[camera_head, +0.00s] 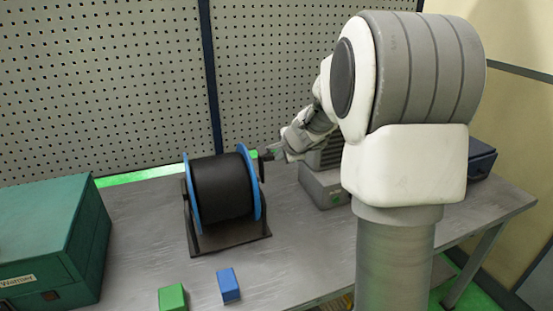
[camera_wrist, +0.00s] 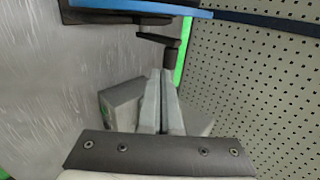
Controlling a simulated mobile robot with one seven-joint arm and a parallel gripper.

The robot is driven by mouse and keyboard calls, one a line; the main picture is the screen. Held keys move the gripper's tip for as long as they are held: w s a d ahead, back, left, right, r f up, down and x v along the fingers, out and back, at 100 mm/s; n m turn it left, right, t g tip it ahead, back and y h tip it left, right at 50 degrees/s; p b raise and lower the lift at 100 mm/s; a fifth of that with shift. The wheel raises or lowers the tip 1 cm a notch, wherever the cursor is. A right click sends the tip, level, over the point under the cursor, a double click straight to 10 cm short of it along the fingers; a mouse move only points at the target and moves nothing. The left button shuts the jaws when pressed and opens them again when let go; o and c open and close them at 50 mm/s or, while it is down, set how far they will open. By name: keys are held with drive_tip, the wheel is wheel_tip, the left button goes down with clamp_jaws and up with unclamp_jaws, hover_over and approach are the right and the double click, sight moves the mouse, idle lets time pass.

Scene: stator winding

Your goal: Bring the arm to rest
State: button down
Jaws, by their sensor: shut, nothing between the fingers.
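My arm reaches over the right part of the table in the head view, with its end near the spool. My gripper (camera_head: 279,151) is beside the crank handle (camera_head: 263,157) on the right side of the spool. In the wrist view my gripper (camera_wrist: 162,74) has its two fingers together with nothing between them. The dark crank handle (camera_wrist: 169,55) shows just beyond the fingertips there. The spool (camera_head: 222,187) is black with blue rims and sits in a dark stand.
A green case (camera_head: 50,240) stands at the left. A green block (camera_head: 172,297) and a blue block (camera_head: 228,285) lie near the front. A grey machine (camera_head: 325,185) stands behind my arm, and a dark blue box (camera_head: 481,158) is at the right. A perforated wall (camera_head: 105,80) closes the back.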

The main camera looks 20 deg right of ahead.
drive_tip(key=w+r+p+v, duration=0.1)
drive_tip(key=v, duration=0.5)
drive_tip(key=shift+s+r, duration=0.15)
drive_tip(key=shift+r, duration=0.1)
drive_tip(key=s+a+r+n+g+y, duration=0.1)
drive_tip(key=s+a+r+n, duration=0.1)
drive_tip(key=s+a+n, duration=0.4)
drive_tip(key=s+a+r+n+g+y, duration=0.1)
drive_tip(key=s+a+r+n, duration=0.2)
drive_tip(key=s+a, duration=0.3)
drive_tip(key=s+f+n+g+h, duration=0.1)
drive_tip(key=s+n, duration=0.8)
drive_tip(key=s, duration=1)
wheel_tip(320, 180, down, 2)
drive_tip(key=shift+a+f+g+h, duration=0.15)
drive_tip(key=shift+a+g+h, duration=0.15)
drive_tip(key=shift+g+h, duration=0.15)
drive_tip(key=shift+d, duration=0.2)
